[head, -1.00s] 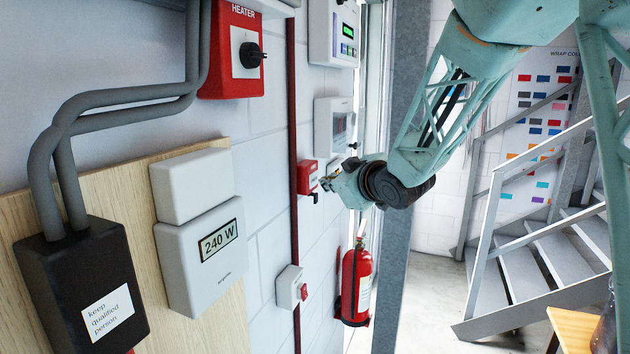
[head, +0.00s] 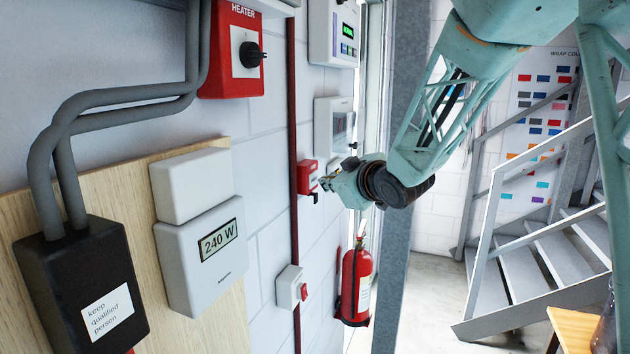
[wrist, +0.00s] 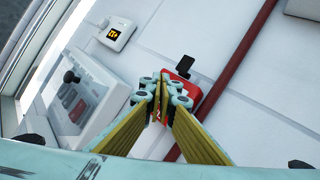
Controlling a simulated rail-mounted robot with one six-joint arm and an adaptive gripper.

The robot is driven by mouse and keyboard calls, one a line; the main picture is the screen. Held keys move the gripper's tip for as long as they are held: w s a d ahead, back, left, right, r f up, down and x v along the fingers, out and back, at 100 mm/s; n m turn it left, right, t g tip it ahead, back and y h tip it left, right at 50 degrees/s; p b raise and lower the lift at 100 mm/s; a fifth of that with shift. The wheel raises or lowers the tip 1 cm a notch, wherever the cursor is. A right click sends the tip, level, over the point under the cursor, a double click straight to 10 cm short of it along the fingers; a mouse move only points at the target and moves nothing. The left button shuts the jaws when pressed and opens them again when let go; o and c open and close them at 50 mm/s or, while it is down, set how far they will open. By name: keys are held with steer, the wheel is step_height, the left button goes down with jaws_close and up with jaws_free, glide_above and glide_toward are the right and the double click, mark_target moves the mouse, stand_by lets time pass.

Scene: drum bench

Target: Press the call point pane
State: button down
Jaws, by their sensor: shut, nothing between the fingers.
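The call point (head: 307,177) is a small red box on the white wall, beside a dark red vertical pipe. In the wrist view the call point (wrist: 187,92) is partly hidden behind my fingers, with a black tab sticking out from it. Its pane is mostly covered by my fingertips. My gripper (head: 326,183) is shut and empty, with its tips right in front of the call point's face. In the wrist view my gripper (wrist: 165,92) shows its fingertips together over the red box. I cannot tell whether they touch the pane.
A white panel with a dark window (head: 333,128) is on the wall close behind my gripper. A grey box with a red button (head: 291,288) and a fire extinguisher (head: 355,285) are below. A red heater switch (head: 232,50) is at upper left. A staircase (head: 540,260) stands at right.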

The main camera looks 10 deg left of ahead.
steer(key=shift+w+a+b, duration=0.2)
steer(key=shift+a+b, duration=0.25)
steer(key=shift+a, duration=0.2)
stand_by(1.1)
steer(key=shift+s+d, duration=0.1)
steer(key=shift+d, duration=0.15)
steer(key=shift+s+d, duration=0.1)
steer(key=shift+d, duration=0.35)
stand_by(0.5)
steer(key=s+d, duration=0.1)
steer(key=d, duration=0.4)
steer(key=shift+s+d+p, duration=0.35)
steer(key=shift+d+p, duration=0.05)
stand_by(0.6)
